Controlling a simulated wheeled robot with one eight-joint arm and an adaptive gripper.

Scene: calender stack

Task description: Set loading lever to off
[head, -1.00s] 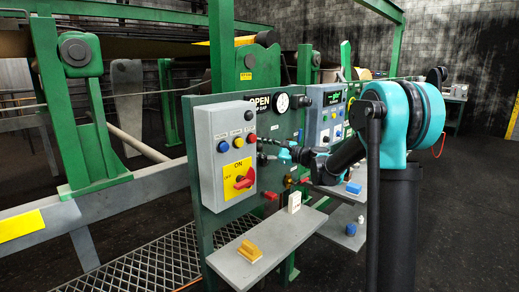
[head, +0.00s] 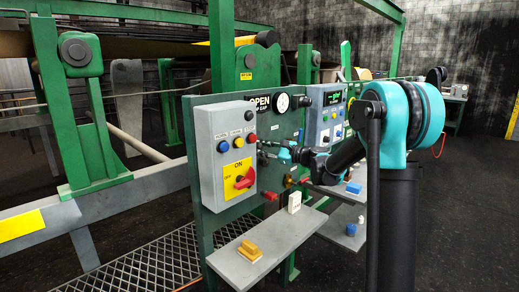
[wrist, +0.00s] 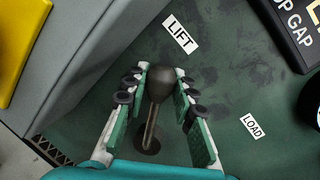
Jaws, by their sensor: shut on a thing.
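The loading lever, a dark round knob on a thin metal stem (wrist: 159,84), rises from a round base on the green panel in the wrist view. My gripper (wrist: 163,75) has its two padded fingers on either side of the knob, shut on it. A LIFT label (wrist: 180,34) is above the knob and a LOAD label (wrist: 251,125) is to the right. In the head view my gripper (head: 267,150) reaches the green panel (head: 275,125) just right of the grey switch box; the lever is too small to make out clearly there.
The grey box (head: 208,160) with coloured buttons and a red rotary switch (head: 244,178) stands left of my gripper. Below are a shelf with a yellow block (head: 249,250) and a white block (head: 294,202). A display panel (head: 330,110) is to the right.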

